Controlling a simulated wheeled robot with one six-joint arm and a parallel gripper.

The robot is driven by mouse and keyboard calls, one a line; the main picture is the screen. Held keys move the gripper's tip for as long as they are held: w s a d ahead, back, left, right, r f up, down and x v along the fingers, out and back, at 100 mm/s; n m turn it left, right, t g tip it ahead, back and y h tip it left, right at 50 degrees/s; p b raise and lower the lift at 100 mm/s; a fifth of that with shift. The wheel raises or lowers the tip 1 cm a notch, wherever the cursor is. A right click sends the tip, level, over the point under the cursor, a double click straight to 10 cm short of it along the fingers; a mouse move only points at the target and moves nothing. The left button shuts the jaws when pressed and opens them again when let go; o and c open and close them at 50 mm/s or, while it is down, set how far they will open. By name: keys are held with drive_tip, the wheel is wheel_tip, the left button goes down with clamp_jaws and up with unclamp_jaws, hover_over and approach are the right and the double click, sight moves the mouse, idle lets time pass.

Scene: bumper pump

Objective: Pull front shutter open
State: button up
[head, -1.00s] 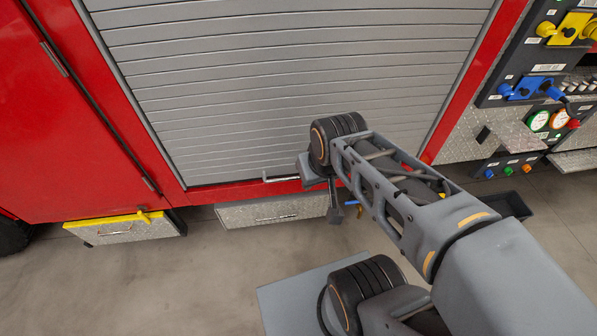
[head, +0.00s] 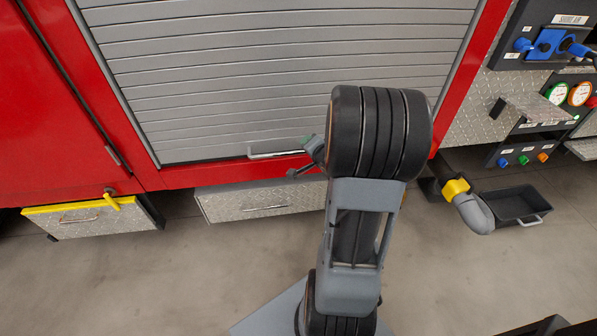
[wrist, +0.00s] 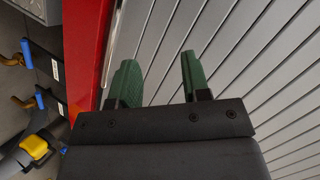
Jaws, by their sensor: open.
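The grey slatted front shutter (head: 230,85) is down, its bottom edge at the red sill. A pale bar handle (head: 275,154) runs along its bottom edge, and part of it may be hidden behind my arm. In the wrist view the handle (wrist: 108,62) lies beside the red frame, just left of the left finger. My gripper (wrist: 158,82) is open and empty, its two green fingers in front of the shutter slats (wrist: 225,50). In the head view only a bit of my gripper shows, right of the handle; I cannot tell whether it touches anything.
Below the shutter are a metal step box (head: 245,200) and a yellow-edged drawer (head: 85,215). A pipe with a yellow collar (head: 457,188), a black tray (head: 515,203) and a gauge panel (head: 560,110) stand at right. The floor at lower left is clear.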

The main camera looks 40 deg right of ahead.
sight(300, 153)
wheel_tip(300, 153, down, 10)
drive_tip(key=s+d+r+m+t+y+b, duration=0.1)
drive_tip(key=s+d+m+t+y+b, duration=0.15)
drive_tip(key=m+b, duration=0.2)
drive_tip(key=shift+t, duration=0.45)
drive_tip(key=w+f+b, duration=0.1)
drive_tip(key=w, duration=0.3)
drive_tip(key=w+f+b, duration=0.1)
drive_tip(key=w+b, duration=0.1)
drive_tip(key=w, duration=0.3)
drive_tip(key=w+f+b, duration=0.1)
drive_tip(key=w, duration=0.3)
drive_tip(key=shift+w+d+f+b, duration=0.1)
drive_tip(key=shift+w+d+b, duration=0.2)
drive_tip(key=shift+d, duration=0.05)
drive_tip(key=shift+c, duration=0.2)
clamp_jaws()
